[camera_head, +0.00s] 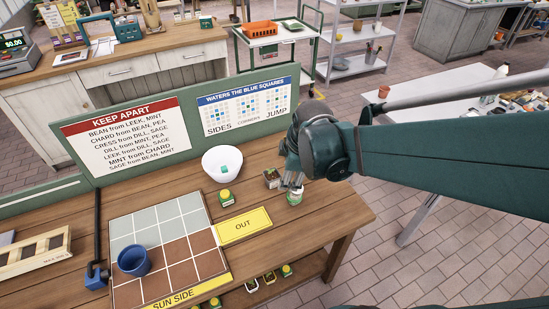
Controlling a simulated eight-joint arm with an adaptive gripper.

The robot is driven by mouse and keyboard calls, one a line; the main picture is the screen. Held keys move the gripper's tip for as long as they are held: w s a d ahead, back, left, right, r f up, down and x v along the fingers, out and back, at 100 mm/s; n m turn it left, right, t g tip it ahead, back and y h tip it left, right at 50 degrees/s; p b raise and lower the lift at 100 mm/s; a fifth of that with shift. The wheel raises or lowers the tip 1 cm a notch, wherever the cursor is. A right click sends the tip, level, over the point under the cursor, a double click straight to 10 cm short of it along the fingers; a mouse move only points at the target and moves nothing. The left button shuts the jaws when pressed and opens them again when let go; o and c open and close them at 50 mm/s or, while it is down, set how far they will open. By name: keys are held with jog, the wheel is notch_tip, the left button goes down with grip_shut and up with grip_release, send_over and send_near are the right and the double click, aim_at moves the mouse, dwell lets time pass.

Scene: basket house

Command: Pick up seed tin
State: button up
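A small white and green tin (295,198) stands near the right end of the wooden table, directly below my gripper (294,184). My gripper points down at it, and its fingertips are at or just above the tin's top. Whether the fingers touch the tin or are closed on it cannot be told. Another small tin, green with a yellow label (226,198), stands beside the yellow OUT plate. Which of these is the seed tin cannot be read from here.
A small dark container (271,178) stands just left of my gripper. A white bowl (222,163) holds a small teal item. A blue cup (134,261) stands on the tiled grid (125,295). The OUT plate (243,226) lies flat. Sign boards (126,137) line the table's back.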

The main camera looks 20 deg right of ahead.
jog(key=d+f+n, duration=0.1)
jog(key=f, duration=0.1)
jog(key=w+d+f+n+g, duration=0.1)
jog(key=d+f+n, duration=0.2)
jog(key=f+n, duration=0.1)
jog(key=shift+w+d+p, duration=0.15)
jog(key=shift+d+p, duration=0.05)
jog(key=shift+p, duration=0.2)
jog(key=shift+d+f+n+g, duration=0.35)
jog(key=shift+f+n, duration=0.3)
jog(key=shift+n, duration=0.15)
jog(key=shift+f, duration=0.15)
jog(key=shift+w+f, duration=0.2)
jog(key=shift+f, duration=0.9)
jog(key=shift+f, duration=0.1)
jog(key=shift+w+a+f+b, duration=0.15)
jog(key=shift+f+b, duration=0.1)
jog(key=shift+f, duration=0.6)
jog(key=shift+w+d+f+b, duration=0.15)
jog(key=shift+f+b, duration=0.15)
jog(key=shift+f, duration=0.5)
jog(key=shift+w+a+f+b, duration=0.15)
jog(key=shift+f+b, duration=0.1)
jog(key=shift+f, duration=0.6)
jog(key=shift+c, duration=0.5)
jog(key=c, duration=1)
